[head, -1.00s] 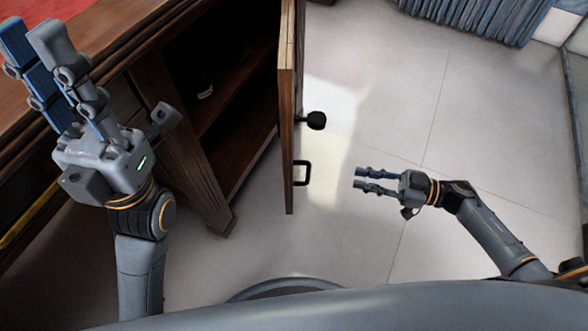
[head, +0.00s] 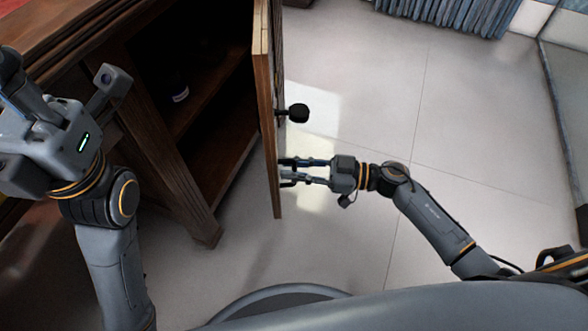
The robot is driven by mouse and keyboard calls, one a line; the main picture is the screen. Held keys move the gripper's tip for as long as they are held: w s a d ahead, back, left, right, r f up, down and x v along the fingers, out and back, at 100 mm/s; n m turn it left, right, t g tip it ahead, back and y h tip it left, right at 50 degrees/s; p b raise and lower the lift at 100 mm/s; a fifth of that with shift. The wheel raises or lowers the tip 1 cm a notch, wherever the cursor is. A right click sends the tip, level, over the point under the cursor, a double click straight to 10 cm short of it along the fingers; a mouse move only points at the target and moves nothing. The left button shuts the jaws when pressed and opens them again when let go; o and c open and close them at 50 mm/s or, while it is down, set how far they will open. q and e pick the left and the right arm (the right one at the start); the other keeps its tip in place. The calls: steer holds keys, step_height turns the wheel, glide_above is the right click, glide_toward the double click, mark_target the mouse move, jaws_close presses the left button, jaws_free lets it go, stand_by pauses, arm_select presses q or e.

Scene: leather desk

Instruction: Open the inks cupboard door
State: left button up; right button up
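The wooden cupboard door (head: 265,110) stands swung well out from the cupboard (head: 165,165), seen nearly edge-on, with the dark shelved inside showing.
A round black knob (head: 298,113) sticks out on the right side of the door. A small dark container (head: 181,93) stands on the cupboard shelf. The pale floor (head: 440,130) to the right is clear up to a blue curtain (head: 450,14).

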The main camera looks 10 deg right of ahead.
jaws_close()
